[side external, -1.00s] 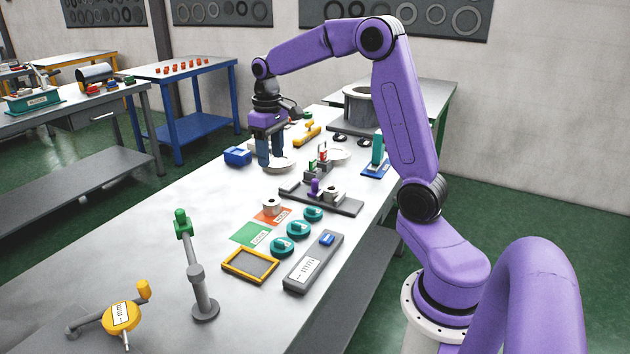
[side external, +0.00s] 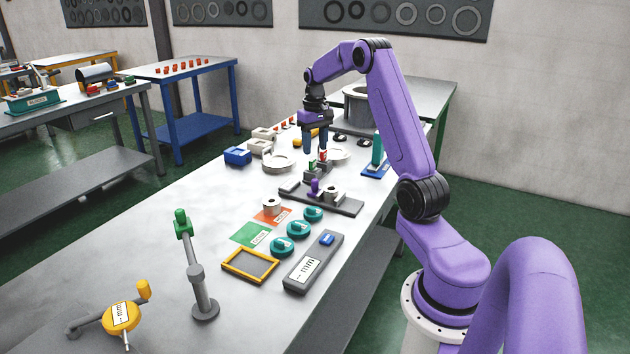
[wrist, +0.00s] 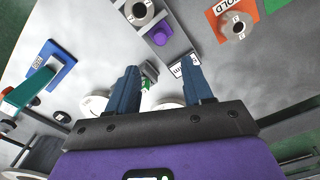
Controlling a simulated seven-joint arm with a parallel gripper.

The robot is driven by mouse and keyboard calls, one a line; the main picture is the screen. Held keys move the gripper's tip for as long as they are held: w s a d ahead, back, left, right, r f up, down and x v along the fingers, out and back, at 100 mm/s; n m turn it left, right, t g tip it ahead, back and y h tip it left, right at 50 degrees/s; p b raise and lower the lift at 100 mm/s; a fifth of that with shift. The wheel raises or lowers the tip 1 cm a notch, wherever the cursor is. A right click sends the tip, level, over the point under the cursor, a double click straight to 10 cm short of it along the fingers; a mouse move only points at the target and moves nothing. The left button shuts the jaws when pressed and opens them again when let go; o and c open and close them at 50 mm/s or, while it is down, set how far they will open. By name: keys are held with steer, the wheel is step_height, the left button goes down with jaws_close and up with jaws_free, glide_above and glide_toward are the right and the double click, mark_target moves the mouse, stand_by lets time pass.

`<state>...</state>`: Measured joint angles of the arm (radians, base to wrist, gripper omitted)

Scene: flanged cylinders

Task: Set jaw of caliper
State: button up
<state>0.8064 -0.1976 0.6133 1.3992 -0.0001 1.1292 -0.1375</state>
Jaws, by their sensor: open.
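A grey measuring tool with small green and red parts (side external: 320,165), which I take to be the caliper, stands at the middle of the bench. My gripper (side external: 316,151) is open and empty, pointing down just above it. In the wrist view my two blue fingers (wrist: 160,68) are apart, with a grey and green piece (wrist: 149,75) and a white label marked in mm (wrist: 186,66) showing between them. A dark grey base (side external: 345,205) carries a purple block (side external: 315,187) and a flanged cylinder (side external: 332,193). Contact between fingers and tool cannot be told.
Another flanged cylinder (side external: 271,206) stands on an orange card beside a green card (side external: 249,235). Teal round pieces, a grey mm display unit (side external: 313,263) and a yellow-edged tray (side external: 249,266) lie nearer. A teal upright tool (side external: 377,150) stands to the right.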

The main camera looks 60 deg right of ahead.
mark_target(315, 180)
step_height(315, 180, down, 13)
steer(key=shift+r, duration=0.2)
stand_by(0.3)
